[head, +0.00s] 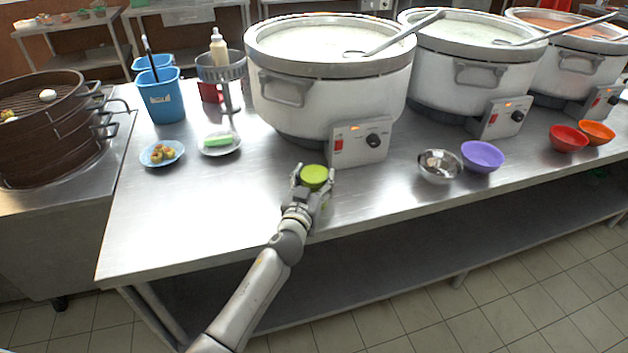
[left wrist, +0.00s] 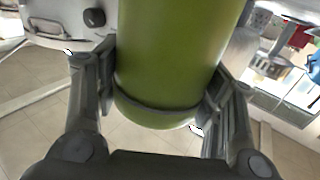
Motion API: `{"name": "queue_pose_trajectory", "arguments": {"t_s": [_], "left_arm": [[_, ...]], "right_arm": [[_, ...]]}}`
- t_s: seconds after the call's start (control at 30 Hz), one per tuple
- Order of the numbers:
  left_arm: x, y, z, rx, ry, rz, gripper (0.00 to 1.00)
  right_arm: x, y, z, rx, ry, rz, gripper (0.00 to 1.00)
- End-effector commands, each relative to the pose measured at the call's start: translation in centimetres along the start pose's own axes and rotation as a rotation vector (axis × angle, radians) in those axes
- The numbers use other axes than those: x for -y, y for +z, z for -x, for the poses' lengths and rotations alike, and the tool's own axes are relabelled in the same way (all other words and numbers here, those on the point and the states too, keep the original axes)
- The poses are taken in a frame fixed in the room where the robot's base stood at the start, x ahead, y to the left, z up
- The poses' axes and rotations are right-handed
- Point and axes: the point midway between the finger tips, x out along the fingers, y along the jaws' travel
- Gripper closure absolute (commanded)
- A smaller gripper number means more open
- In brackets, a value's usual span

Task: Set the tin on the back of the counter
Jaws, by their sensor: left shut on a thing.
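The tin is a green cylinder (head: 314,176) with a lighter green top. My left gripper (head: 312,186) is shut on it, near the front edge of the steel counter (head: 235,207), in front of the first stockpot. In the left wrist view the tin (left wrist: 172,60) fills the middle, with a finger of my left gripper (left wrist: 160,100) on each side. Whether the tin touches the counter I cannot tell. My right gripper is not in view.
Large stockpots (head: 328,90) line the counter's back. Blue buckets (head: 160,98), a utensil rack (head: 226,78) and small plates (head: 161,153) stand at the left. A metal bowl (head: 440,166) and a purple bowl (head: 482,156) stand to the right. The counter's front left is clear.

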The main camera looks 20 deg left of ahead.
Motion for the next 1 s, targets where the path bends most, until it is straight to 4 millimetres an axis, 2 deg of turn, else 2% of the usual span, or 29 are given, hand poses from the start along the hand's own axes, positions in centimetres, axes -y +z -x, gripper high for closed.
{"name": "queue_pose_trajectory", "arguments": {"t_s": [0.3, 0.33, 0.47, 0.9, 1.0], "left_arm": [[0.0, 0.2, 0.0, -0.003, 0.000, 0.000, 0.71], [0.0, 0.1, 0.0, -0.001, 0.000, 0.000, 0.34], [0.0, 0.1, 0.0, -0.001, 0.000, 0.000, 0.17], [0.0, -0.3, 0.0, -0.001, 0.000, -0.001, 0.16], [0.0, 0.0, 1.0, 0.000, 0.001, 0.000, 0.16]], "right_arm": [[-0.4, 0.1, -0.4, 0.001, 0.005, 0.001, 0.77], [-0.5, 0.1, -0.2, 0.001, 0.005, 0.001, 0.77], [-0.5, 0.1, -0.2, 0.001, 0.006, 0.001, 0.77], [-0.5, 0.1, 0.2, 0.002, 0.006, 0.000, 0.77], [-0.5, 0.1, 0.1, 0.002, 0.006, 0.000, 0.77]]}}
